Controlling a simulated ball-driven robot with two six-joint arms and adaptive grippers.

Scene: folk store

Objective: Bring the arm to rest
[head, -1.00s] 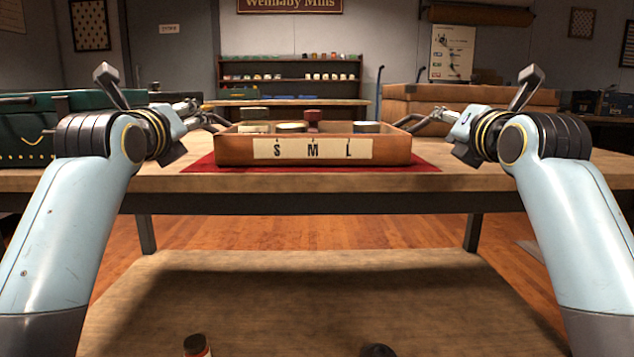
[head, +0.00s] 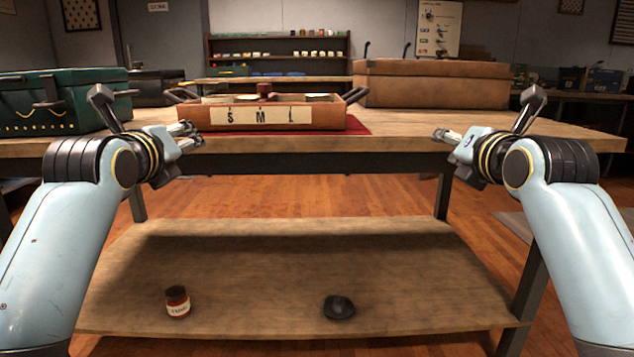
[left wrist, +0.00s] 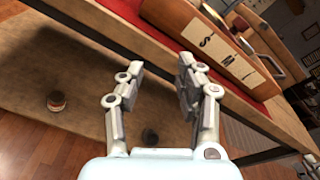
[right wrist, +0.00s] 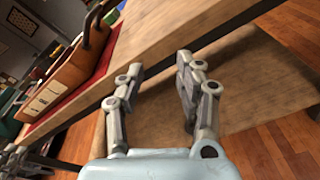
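My left gripper (head: 188,135) is in front of the table's front edge, left of centre in the head view. In the left wrist view its two fingers (left wrist: 158,85) stand apart with nothing between them. My right gripper (head: 446,137) is in front of the table edge on the right. In the right wrist view its fingers (right wrist: 160,82) are also apart and empty. A wooden tray (head: 331,117) labelled S, M, L sits on a red cloth (head: 360,128) on the table, apart from both grippers. A dark red-brown knobbed piece (head: 265,91) shows above its rim.
The wooden table (head: 480,132) has a lower shelf (head: 250,265) holding a small labelled jar (head: 177,303) and a dark round object (head: 339,307). A green case (head: 60,100) stands left on the tabletop, a brown case (head: 432,84) at the back right. The right tabletop is clear.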

